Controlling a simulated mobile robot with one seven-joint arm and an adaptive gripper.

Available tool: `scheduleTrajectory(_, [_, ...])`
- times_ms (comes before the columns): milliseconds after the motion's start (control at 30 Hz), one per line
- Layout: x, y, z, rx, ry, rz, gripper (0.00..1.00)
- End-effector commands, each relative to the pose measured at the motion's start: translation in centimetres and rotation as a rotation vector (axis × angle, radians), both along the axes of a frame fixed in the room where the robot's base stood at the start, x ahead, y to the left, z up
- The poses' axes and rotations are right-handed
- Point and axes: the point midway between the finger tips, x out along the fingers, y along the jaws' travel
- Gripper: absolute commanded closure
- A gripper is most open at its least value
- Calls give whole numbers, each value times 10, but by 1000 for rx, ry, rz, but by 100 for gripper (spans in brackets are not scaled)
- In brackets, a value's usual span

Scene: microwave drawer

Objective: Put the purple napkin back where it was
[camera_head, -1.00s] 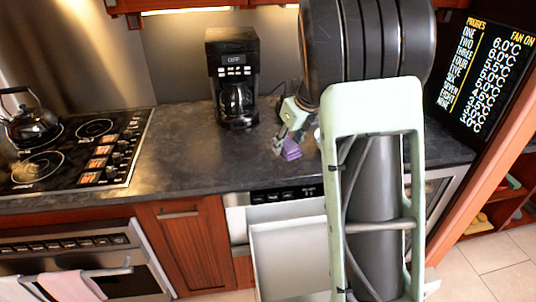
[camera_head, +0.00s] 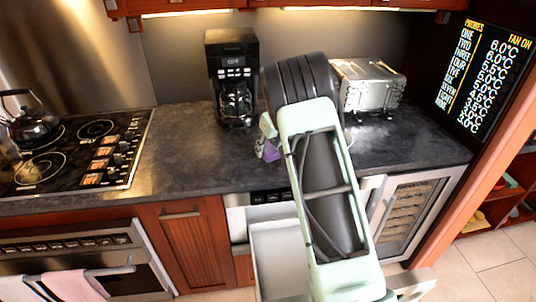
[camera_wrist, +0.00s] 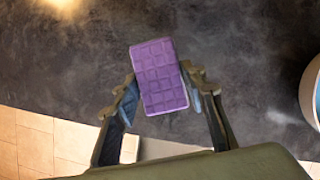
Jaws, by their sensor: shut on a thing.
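The purple napkin (camera_head: 268,150) is a small folded block with a grid pattern. My gripper (camera_head: 266,136) is shut on it above the dark counter, right of the coffee maker's base. In the wrist view the napkin (camera_wrist: 158,70) is tilted slightly between the two fingers of my gripper (camera_wrist: 162,95), its far end sticking out past the tips. Dark counter shows under it; I cannot tell the exact height. The open drawer (camera_head: 277,245) below the counter shows a pale inside, partly hidden by my arm.
A coffee maker (camera_head: 233,75) stands at the back of the counter (camera_head: 185,155). A silver toaster oven (camera_head: 370,87) stands right of my arm. A stove with a kettle (camera_head: 32,122) is at left. A glass-front cabinet (camera_head: 408,207) is below right. A pale round rim (camera_wrist: 312,90) shows at the wrist view's right edge.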

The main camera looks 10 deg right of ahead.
Motion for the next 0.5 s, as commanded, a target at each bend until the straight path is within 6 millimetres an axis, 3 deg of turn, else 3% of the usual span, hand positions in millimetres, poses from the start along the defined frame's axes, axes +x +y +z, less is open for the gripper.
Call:
scheduleTrajectory(200, [1,0,-30,0,3,0,84])
scheduleTrajectory(500, [1,1,-33,-1,1,1,84])
